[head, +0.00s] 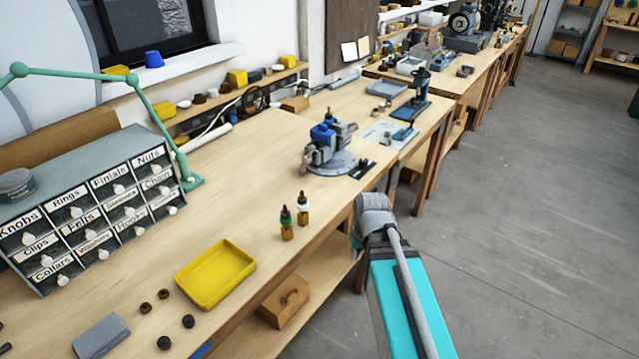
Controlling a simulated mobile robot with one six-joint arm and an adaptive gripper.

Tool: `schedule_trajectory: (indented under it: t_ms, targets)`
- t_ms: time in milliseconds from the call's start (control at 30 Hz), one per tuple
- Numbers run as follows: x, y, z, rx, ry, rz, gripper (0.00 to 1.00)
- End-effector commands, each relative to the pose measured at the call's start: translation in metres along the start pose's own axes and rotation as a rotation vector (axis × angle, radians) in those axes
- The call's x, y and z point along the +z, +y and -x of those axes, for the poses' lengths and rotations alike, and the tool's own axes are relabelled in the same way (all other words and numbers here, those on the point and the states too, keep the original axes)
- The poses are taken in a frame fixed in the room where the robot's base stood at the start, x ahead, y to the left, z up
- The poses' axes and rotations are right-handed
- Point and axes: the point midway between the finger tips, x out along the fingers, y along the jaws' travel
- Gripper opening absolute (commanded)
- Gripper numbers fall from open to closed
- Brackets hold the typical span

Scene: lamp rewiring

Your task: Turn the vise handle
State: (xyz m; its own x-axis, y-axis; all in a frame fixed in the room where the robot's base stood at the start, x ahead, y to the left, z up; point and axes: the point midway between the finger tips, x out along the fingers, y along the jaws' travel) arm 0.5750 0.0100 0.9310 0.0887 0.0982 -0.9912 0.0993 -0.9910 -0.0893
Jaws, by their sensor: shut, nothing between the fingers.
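The vise (324,150) stands on the wooden bench in the middle of the head view, on a round grey base. It has a grey body with blue parts on top. Its handle is too small to pick out for sure at this distance. My arm reaches in from the lower right, with a turquoise link and a grey joint, and its visible end is in front of the bench's edge, to the right of and nearer than the vise. My gripper does not show.
Two dropper bottles (287,222) stand near the bench edge, in front of the vise. A yellow tray (215,273) lies nearer, left of them. Small dark parts (362,168) lie right of the vise. A labelled drawer cabinet (85,215) stands at left. The floor (520,220) is clear at right.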

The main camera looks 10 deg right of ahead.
Motion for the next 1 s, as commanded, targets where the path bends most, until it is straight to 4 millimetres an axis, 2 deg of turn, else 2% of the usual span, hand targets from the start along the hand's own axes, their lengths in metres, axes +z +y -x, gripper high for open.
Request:
schedule_trajectory:
  t_ms: [33,267,333,600,800,1000]
  targets:
    - [0.007,0.004,-0.011,0.024,-0.012,-0.023,0.0]
    - [0.021,0.014,-0.033,0.075,-0.044,-0.075,0.0]
    - [0.025,0.009,-0.043,0.082,-0.051,-0.08,0.0]
    - [0.041,0.013,-0.079,0.094,-0.08,-0.094,0.0]
    - [0.046,0.014,-0.089,0.094,-0.093,-0.096,0.0]
    - [0.047,0.014,-0.089,0.094,-0.095,-0.096,0.0]
